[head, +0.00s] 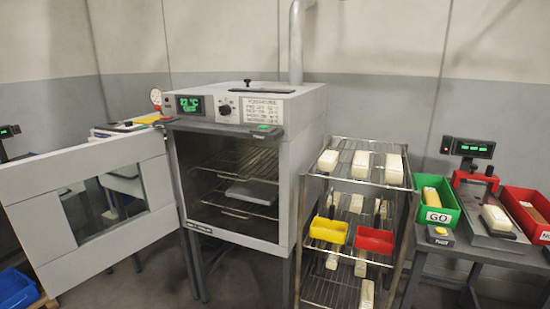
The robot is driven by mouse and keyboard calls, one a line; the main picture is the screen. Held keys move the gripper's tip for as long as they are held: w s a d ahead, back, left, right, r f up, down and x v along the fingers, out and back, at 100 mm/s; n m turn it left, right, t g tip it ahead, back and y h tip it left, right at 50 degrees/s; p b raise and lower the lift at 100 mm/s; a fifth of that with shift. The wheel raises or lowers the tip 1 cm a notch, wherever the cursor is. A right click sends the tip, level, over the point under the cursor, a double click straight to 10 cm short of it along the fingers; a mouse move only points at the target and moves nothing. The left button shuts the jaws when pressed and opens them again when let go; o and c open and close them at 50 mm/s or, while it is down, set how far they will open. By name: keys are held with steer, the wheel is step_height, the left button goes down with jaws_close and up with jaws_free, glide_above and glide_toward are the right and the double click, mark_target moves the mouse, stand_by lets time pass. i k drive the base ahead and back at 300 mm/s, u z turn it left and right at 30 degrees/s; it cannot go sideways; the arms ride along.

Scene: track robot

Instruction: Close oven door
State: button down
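The oven (310,113) is a grey box on legs in the middle of the head view, with a green display reading about 22 °C. Its door (28,222) stands wide open, swung out to the left, and has a window in it. Inside the oven, a flat grey object (252,193) lies on a wire shelf. A dark bar with a small green-topped part juts out above the opening. My gripper is not in view.
A wire rack (335,180) with white blocks, a yellow bin (328,230) and a red bin (374,240) stands right of the oven. Further right, a table holds a green bin (435,206) and a scale. A blue bin (14,290) sits low at left.

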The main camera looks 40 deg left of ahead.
mark_target(30, 198)
steer(key=u, duration=0.05)
steer(key=i, duration=1.6)
steer(key=u, duration=2.45)
steer(key=k, duration=1.05)
steer(key=u, duration=1.05)
steer(key=i, duration=1.2)
steer(key=u, duration=0.15)
